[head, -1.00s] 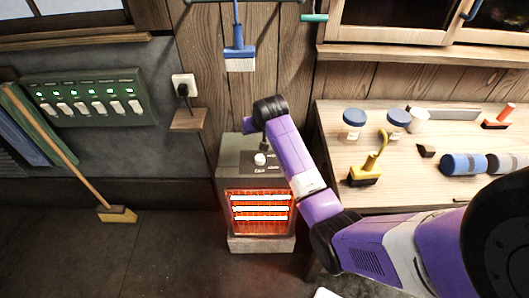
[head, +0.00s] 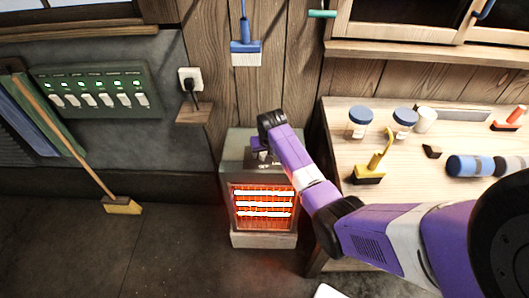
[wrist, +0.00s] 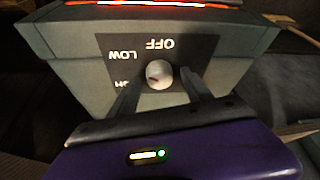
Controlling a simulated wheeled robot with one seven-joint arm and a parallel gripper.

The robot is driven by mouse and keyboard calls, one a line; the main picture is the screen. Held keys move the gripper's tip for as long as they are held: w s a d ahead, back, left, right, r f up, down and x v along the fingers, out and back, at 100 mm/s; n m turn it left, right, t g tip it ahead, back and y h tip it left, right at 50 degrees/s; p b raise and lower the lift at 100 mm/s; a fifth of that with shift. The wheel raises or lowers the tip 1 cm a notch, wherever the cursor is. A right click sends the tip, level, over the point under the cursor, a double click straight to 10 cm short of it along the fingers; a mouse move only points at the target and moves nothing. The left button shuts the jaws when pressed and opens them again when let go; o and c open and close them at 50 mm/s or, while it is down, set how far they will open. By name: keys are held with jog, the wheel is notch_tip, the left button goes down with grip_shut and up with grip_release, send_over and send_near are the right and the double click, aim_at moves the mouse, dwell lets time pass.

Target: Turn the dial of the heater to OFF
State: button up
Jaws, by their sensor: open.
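The heater (head: 263,240) stands on the floor by the wall, its front bars glowing orange. In the wrist view its top (wrist: 75,70) has a dark panel with labels OFF, LOW and a partly hidden one ending in GH, all upside down. The pale round dial (wrist: 160,74) sits on this panel. A small reddish mark on the dial lies on its lower left side, towards the partly hidden label. My gripper (wrist: 160,86) is open, with one dark finger on each side of the dial. I cannot tell whether they touch it.
A plug sits in the wall socket (head: 190,78). A broom (head: 122,206) leans at left.

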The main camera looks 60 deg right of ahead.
jog(key=shift+f, duration=0.1)
jog(key=shift+c, duration=0.2)
grip_shut()
jog(key=shift+w, duration=0.1)
